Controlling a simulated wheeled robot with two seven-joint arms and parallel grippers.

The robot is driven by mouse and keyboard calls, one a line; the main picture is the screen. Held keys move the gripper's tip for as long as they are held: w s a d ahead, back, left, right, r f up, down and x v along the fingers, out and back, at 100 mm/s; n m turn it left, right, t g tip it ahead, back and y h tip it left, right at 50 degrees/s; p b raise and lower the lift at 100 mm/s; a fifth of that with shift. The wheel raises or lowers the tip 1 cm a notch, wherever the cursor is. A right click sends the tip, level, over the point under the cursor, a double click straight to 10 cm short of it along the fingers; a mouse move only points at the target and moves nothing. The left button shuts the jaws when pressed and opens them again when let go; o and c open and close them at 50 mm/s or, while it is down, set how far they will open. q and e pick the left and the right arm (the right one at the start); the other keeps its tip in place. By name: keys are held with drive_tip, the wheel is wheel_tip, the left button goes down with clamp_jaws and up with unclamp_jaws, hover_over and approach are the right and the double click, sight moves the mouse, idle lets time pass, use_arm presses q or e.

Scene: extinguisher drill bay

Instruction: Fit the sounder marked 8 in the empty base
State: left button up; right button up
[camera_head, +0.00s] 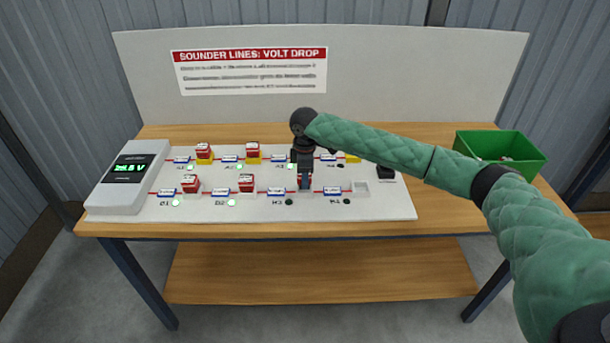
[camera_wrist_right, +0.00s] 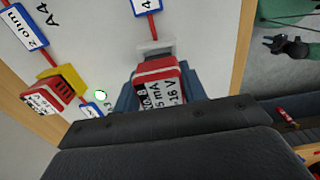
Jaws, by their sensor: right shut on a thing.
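My right gripper (camera_head: 305,186) is over the third place of the lower row on the white board. Another pale grey base (camera_head: 360,187), at the right end of the lower row, is empty. My left gripper is not in view.
Red sounders stand in both rows (camera_head: 203,152) (camera_head: 247,183); another sits on a yellow base in the wrist view (camera_wrist_right: 45,97). A meter (camera_head: 128,180) stands at the left, a black block (camera_head: 386,171) at the right. A green bin (camera_head: 500,152) is further right.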

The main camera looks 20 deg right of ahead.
drive_tip(key=shift+p, duration=1)
idle(1.3)
drive_tip(key=shift+f, duration=1.25)
idle(1.5)
drive_tip(key=o, duration=1.1)
drive_tip(key=shift+f, duration=0.1)
drive_tip(key=o, duration=0.3)
drive_tip(key=shift+o, duration=0.2)
drive_tip(key=shift+r+p, duration=0.25)
drive_tip(key=shift+p, duration=0.05)
drive_tip(key=shift+r+p, duration=2.95)
drive_tip(key=shift+r, duration=0.4)
